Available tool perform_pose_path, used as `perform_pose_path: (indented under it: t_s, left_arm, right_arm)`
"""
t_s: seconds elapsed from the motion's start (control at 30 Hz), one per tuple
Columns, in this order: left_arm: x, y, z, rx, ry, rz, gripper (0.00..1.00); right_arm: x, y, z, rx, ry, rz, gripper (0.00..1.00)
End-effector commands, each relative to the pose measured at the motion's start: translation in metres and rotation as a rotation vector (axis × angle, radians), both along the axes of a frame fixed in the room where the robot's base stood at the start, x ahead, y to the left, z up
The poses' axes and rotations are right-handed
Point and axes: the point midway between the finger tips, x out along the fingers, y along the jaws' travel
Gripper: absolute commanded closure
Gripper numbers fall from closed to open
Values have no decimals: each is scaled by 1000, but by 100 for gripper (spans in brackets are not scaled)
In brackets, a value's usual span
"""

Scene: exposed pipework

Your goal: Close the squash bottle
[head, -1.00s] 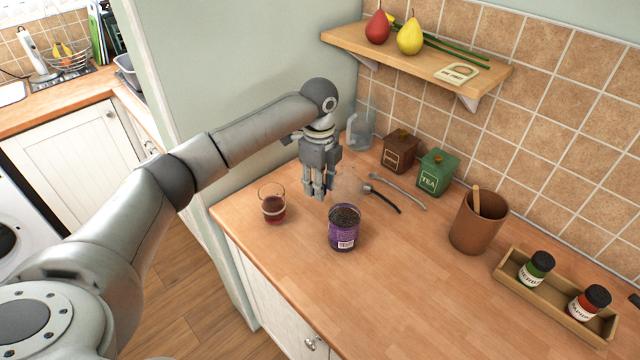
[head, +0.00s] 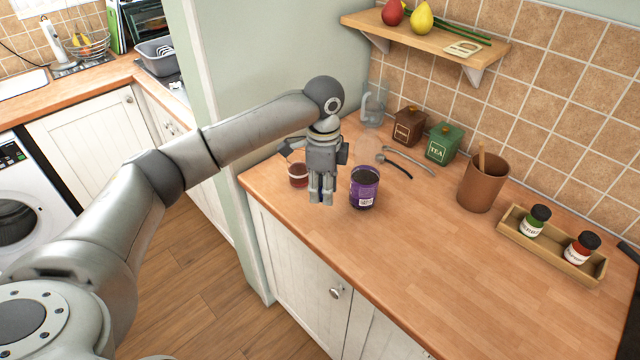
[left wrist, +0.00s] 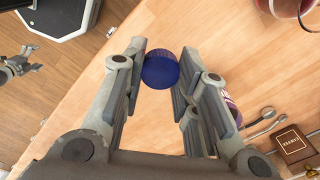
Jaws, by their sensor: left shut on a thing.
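A purple container with a barcode label (head: 365,190) stands upright on the wooden counter; I take it for the squash bottle, though its name cannot be read. In the left wrist view it shows partly (left wrist: 229,104), behind the right-hand finger. My left gripper (head: 321,198) hangs fingers-down above the counter, left of the container and apart from it. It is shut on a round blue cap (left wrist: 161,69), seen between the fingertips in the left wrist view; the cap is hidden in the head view. My right gripper (left wrist: 32,60) shows small at that view's left, fingers apart and empty.
A glass of red drink (head: 298,176) stands just behind my left gripper. A clear jug (head: 374,108), brown tin (head: 409,126), green tea tin (head: 444,144), utensil pot (head: 482,181) and spice tray (head: 510,225) line the wall. The front right counter is clear.

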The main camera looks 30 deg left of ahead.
Motion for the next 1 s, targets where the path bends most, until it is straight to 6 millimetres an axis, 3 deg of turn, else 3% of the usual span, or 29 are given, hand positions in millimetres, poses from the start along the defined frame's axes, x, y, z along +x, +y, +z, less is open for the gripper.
perform_pose_path:
  t_s: [0.27,0.6,0.8,1.0]
  left_arm:
    - [-28,-20,5,1,-2,259,79]
    - [-98,-49,8,-2,-1,760,79]
    - [-143,-60,8,-2,0,1041,79]
    - [-175,-65,7,-1,4,1233,79]
  right_arm:
    - [0,-1,-5,-1,1,0,12]
    - [-5,-3,-12,-4,9,1,12]
    - [-5,-4,-16,-5,9,1,12]
    - [-6,-4,-18,-5,10,1,12]
